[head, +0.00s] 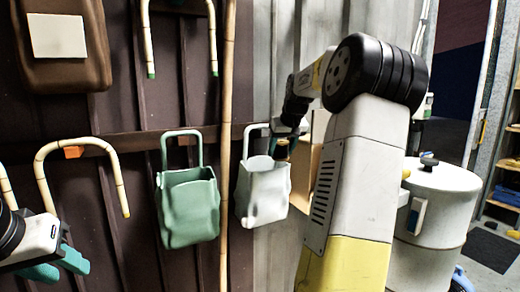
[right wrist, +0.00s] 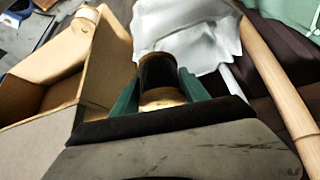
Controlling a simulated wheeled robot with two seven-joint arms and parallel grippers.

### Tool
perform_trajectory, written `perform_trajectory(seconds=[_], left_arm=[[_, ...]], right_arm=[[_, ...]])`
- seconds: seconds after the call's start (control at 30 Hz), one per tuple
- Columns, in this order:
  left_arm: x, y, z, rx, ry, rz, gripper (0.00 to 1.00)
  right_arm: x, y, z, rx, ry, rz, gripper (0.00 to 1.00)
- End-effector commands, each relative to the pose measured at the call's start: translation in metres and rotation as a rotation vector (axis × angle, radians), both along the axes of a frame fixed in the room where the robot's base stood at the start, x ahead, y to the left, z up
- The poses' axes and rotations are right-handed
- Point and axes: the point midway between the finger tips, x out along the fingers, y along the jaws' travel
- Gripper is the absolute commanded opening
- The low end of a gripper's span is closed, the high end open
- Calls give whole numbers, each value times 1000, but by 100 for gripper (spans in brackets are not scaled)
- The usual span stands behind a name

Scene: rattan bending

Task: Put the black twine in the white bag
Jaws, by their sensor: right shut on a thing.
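The white bag (head: 262,195) hangs by its handle on the wall, its mouth facing up. It also shows at the top of the right wrist view (right wrist: 190,28). The black twine (right wrist: 157,72) is a dark spool with tan ends. My right gripper (right wrist: 158,88) is shut on it, with a teal finger on each side. In the head view the twine (head: 281,149) is small, just above and right of the bag's mouth, under my right gripper (head: 287,137). My left gripper (head: 58,264) is at the lower left, fingers apart and empty, far from the bag.
A green bag (head: 187,208) hangs left of the white one. A vertical rattan pole (head: 226,110) stands between them. Bent rattan canes (head: 90,146) hang on the wall. An open cardboard box (right wrist: 100,62) is left of my right gripper. A white drum (head: 436,225) stands at right.

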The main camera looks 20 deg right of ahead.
Motion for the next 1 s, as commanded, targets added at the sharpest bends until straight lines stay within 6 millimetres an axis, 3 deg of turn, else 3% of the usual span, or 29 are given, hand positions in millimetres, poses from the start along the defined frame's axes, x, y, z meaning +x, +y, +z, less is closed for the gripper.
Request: perform_trajectory(seconds=[0.47, 0.5, 0.6, 1.0], left_arm=[[0, 0, 0, 0, 0, 0, 36], [0, 0, 0, 0, 0, 0, 36], [0, 0, 0, 0, 0, 0, 36], [0, 0, 0, 0, 0, 0, 36]], right_arm=[[6, 0, -1, -1, 0, -2, 11], [6, 0, -1, -1, 0, -2, 59], [6, 0, -1, -1, 0, -2, 78], [3, 1, 6, -2, -2, -2, 78]])
